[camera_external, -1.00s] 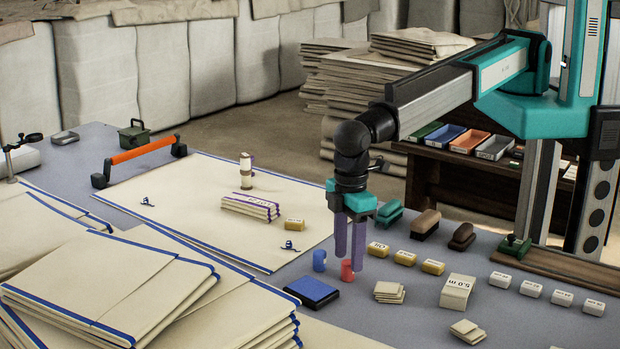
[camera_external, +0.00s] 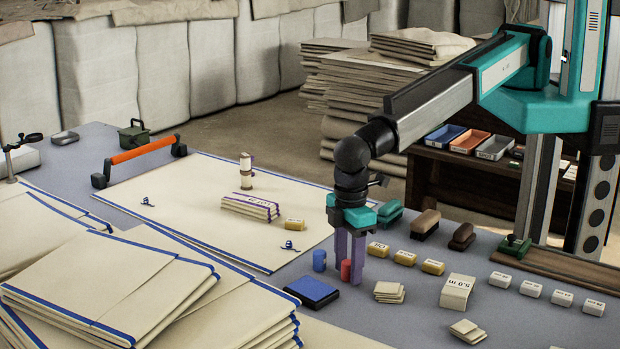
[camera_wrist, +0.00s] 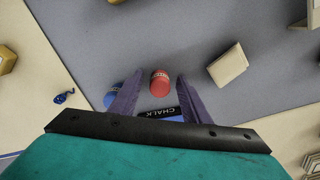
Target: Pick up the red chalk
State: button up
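The red chalk (camera_external: 346,271) is a short upright cylinder on the grey-blue table. My gripper (camera_external: 350,268) points straight down over it, its purple fingers low beside it. In the wrist view the red chalk (camera_wrist: 160,83) sits between the two open fingertips (camera_wrist: 160,78), with a visible gap on each side. In the external view one finger partly hides the chalk's right side. The fingers are not closed on it.
A blue chalk cylinder (camera_external: 319,260) stands just left, close to the left finger in the wrist view (camera_wrist: 111,98). A flat blue-topped black box (camera_external: 311,291) lies in front. Yellow blocks (camera_external: 405,257) and a cream block (camera_external: 457,291) lie to the right.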

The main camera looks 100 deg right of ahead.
jog(key=c, duration=1)
grip_shut()
jog(key=shift+r, duration=0.2)
jog(key=shift+r+b, duration=0.7)
jog(key=shift+r, duration=0.1)
jog(key=shift+s+d+r+b, duration=0.15)
jog(key=shift+r+b, duration=0.05)
jog(key=shift+r, duration=0.15)
jog(key=shift+s+d+r+b, duration=0.1)
jog(key=shift+s+r+b, duration=0.1)
jog(key=shift+r, duration=0.15)
jog(key=s+d+b, duration=0.1)
jog(key=s+d, duration=0.2)
jog(key=s, duration=0.1)
jog(key=s+d+r+b, duration=0.1)
jog(key=s+d+b, duration=0.1)
jog(key=s+d, duration=0.1)
jog(key=s+d+b, duration=0.1)
jog(key=s+d, duration=0.2)
jog(key=s, duration=0.2)
jog(key=shift+s+r, duration=0.1)
jog(key=shift+r, duration=0.2)
